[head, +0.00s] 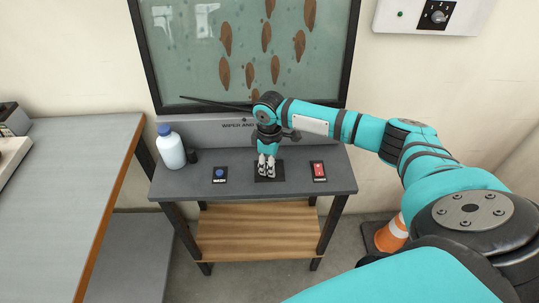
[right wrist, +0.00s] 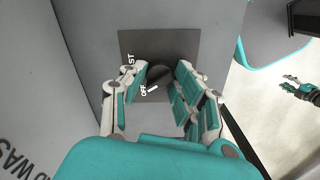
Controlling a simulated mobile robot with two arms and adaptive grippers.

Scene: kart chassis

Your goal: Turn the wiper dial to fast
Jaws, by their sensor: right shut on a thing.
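The wiper dial is a dark round knob (right wrist: 162,74) on a dark square plate (right wrist: 127,42), on the grey console top. A white mark on the plate side of the knob lies close to the "OFF" label; letters "ST" show farther up, the rest covered by a finger. My right gripper (right wrist: 160,83) is shut on the dial, one finger on each side. In the head view my right gripper (head: 267,172) points down at the plate and hides the knob. My left gripper (right wrist: 288,83) shows small at the right of the right wrist view, empty, fingers apart.
A blue wash button (head: 219,173) is left of the dial and a red switch (head: 319,170) right. A blue-capped bottle (head: 171,150) stands at the console's left. The dirty glass panel (head: 245,75) with its wiper rises behind. A grey table (head: 70,170) is at left.

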